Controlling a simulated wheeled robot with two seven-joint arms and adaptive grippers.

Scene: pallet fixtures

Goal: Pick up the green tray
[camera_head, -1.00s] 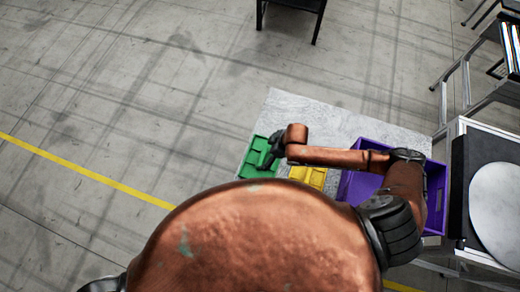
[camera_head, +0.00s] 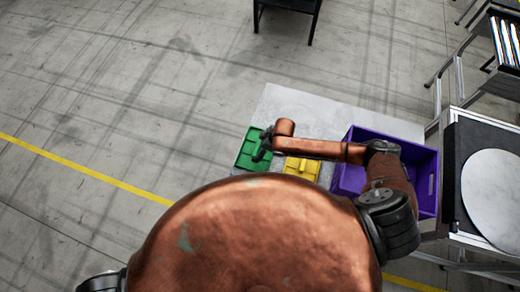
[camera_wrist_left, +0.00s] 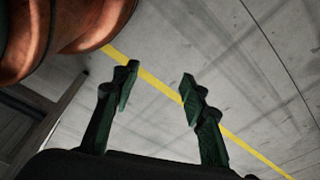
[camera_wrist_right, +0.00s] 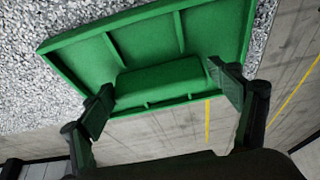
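The green tray (camera_head: 247,150) lies on the left part of the grey table top in the head view. My right gripper (camera_head: 262,150) is over the tray. In the right wrist view my right gripper (camera_wrist_right: 165,95) has its fingers apart, one on each side of the raised block; I cannot tell whether they touch it. My left gripper (camera_wrist_left: 157,88) is open and empty above the floor.
A yellow tray (camera_head: 301,168) lies right of the green one, partly hidden by my body. A purple crate (camera_head: 433,165) stands at the table's right. The grey table (camera_head: 300,104) is bare behind the trays. A metal-framed stand (camera_head: 452,150) is at far right.

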